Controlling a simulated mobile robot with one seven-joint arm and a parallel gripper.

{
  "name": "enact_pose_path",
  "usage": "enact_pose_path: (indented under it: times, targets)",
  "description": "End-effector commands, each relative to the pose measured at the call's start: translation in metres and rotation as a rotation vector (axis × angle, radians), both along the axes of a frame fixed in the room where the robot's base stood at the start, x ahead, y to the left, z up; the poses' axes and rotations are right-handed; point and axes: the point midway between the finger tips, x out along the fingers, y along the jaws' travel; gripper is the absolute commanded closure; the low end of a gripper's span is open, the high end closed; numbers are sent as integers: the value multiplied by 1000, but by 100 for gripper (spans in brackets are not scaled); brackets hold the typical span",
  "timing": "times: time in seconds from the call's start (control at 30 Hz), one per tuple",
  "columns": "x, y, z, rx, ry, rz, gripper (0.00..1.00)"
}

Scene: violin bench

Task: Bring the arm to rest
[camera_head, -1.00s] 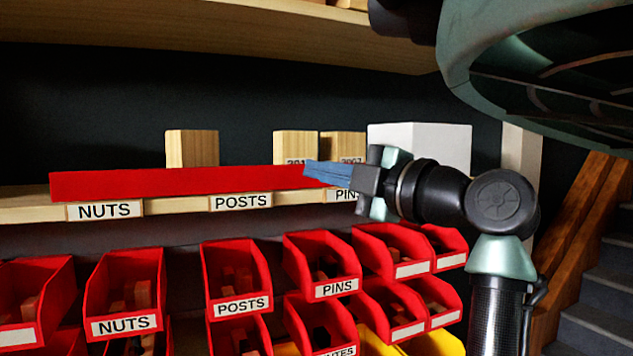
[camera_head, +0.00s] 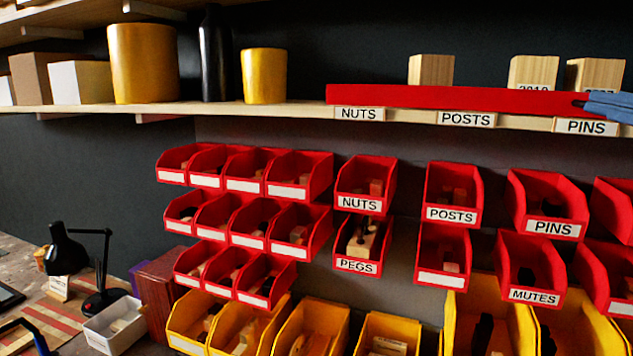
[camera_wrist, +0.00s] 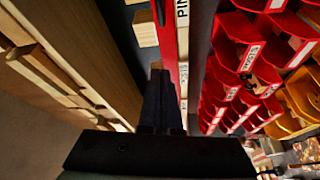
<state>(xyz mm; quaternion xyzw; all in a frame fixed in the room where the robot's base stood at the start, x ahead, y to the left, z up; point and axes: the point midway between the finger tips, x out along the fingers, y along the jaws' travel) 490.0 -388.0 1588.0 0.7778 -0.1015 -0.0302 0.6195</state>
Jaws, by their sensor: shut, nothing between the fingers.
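My gripper (camera_head: 607,104) shows at the right edge of the head view, only its blue fingers in sight. The fingers are shut and hold nothing. They are in front of the shelf, by the right end of the long red strip (camera_head: 450,97) and above the PINS label (camera_head: 586,127). I cannot tell whether they touch the strip. In the wrist view the dark closed fingers (camera_wrist: 160,100) point along the shelf beside the red strip (camera_wrist: 169,40). The rest of my arm is out of the head view.
Red bins (camera_head: 450,195) hang in rows below the shelf (camera_head: 225,109), with yellow bins (camera_head: 310,325) lower down. Wooden blocks (camera_head: 431,70) and yellow canisters (camera_head: 142,63) stand on the shelf. A black lamp (camera_head: 66,250) and a white box (camera_head: 113,325) are on the bench at lower left.

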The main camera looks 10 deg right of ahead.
Motion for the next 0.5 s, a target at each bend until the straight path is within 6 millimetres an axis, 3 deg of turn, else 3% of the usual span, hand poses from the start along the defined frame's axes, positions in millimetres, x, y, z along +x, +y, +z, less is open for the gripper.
enact_pose_path:
  times: [0.17,0.33,0.5]
  targets:
    - [33,49,-5,136,-87,31,100]
    - [63,150,-1,407,-287,128,100]
    - [48,260,10,707,-500,318,100]
